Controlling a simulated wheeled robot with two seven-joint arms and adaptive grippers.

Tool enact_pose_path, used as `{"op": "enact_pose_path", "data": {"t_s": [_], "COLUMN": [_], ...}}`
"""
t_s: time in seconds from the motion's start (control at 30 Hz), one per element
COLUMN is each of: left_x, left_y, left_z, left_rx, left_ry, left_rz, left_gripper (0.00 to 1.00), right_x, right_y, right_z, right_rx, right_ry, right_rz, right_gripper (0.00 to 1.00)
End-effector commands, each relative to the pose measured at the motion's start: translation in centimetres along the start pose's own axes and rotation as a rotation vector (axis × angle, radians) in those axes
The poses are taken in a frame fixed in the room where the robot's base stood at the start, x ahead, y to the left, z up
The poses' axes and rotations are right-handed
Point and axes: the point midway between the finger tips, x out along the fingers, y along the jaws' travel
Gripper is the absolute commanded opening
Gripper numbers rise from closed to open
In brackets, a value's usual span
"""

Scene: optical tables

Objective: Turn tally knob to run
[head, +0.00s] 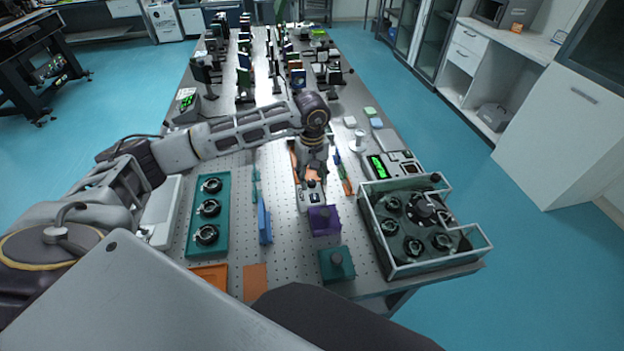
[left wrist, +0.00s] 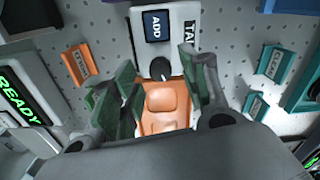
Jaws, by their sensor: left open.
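The tally unit (head: 311,196) is a small pale box on the perforated table top, below my left gripper. In the left wrist view, its face shows a dark screen reading ADD (left wrist: 157,25), a partly cut-off label starting TAL (left wrist: 192,38) and a round black knob (left wrist: 160,68). My left gripper (head: 313,174) points down over the unit. In the left wrist view its green-padded fingers (left wrist: 158,72) are open, one on each side of the knob, with gaps visible. I cannot tell the fingertips' exact height. My right gripper is not in view.
A purple block (head: 323,220) and a teal block (head: 337,264) stand nearer. A clear-walled box (head: 405,268) is at right, a teal tray (head: 222,245) at left. A READY display (left wrist: 22,95) shows in the wrist view.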

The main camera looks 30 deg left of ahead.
Motion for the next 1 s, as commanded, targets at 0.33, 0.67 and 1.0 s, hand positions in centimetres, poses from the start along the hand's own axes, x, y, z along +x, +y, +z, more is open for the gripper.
{"op": "enact_pose_path", "data": {"t_s": [0.33, 0.67, 1.0], "left_x": [-5.0, -9.2, -10.4], "left_y": [0.0, 0.0, 0.0], "left_z": [0.0, 0.0, 0.0], "left_rx": [0.0, 0.0, 0.0], "left_ry": [0.002, 0.0, 0.0], "left_rz": [0.002, 0.001, 0.0], "left_gripper": [0.45, 0.45, 0.45], "right_x": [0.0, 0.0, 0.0], "right_y": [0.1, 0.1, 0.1], "right_z": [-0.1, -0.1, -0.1], "right_rx": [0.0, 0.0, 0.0], "right_ry": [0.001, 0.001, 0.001], "right_rz": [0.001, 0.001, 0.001], "right_gripper": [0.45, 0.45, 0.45]}}
